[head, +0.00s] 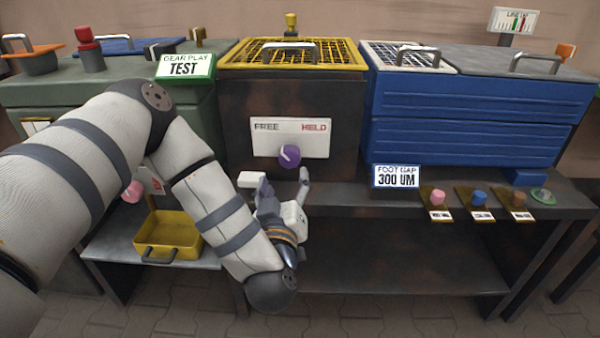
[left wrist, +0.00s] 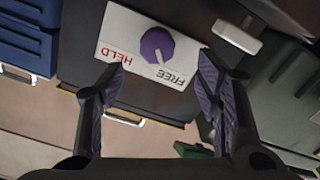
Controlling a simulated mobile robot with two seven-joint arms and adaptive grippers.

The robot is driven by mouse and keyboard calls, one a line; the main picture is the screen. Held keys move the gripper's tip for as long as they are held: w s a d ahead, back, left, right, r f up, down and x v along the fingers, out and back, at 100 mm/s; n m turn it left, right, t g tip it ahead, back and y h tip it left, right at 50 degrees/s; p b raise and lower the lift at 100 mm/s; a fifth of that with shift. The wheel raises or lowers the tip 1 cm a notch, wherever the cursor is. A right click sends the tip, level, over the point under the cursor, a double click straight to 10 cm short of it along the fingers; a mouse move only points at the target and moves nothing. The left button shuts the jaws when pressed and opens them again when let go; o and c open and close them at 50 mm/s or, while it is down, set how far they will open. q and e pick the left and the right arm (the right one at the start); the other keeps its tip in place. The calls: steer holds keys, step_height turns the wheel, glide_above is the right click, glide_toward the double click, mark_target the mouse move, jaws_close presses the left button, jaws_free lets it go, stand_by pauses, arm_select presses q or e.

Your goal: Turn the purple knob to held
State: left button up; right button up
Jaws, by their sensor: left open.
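The purple knob (head: 290,156) sits on a white plate (head: 263,136) marked FREE at left and HELD at right, on the dark cabinet's front. The knob also shows in the left wrist view (left wrist: 157,46), where the plate (left wrist: 112,32) looks turned over. The knob's white pointer line points toward the FREE side. My left gripper (head: 284,184) is just below and in front of the knob, fingers up. In the left wrist view my left gripper (left wrist: 158,78) is open and empty, its fingers apart on either side below the knob, not touching it. My right gripper is out of view.
A white handle (head: 251,180) is left of my gripper. A yellow tray (head: 170,236) stands on the lower left shelf. A FOOT GAP sign (head: 396,177) and several small knobs, one pink (head: 437,197), lie along the right bench. The bench front between is clear.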

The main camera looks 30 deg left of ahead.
mark_target(288, 159)
arm_select(q)
steer(key=x, duration=1)
steer(key=shift+d+r, duration=0.15)
steer(key=shift+r, duration=0.05)
steer(key=c, duration=1.2)
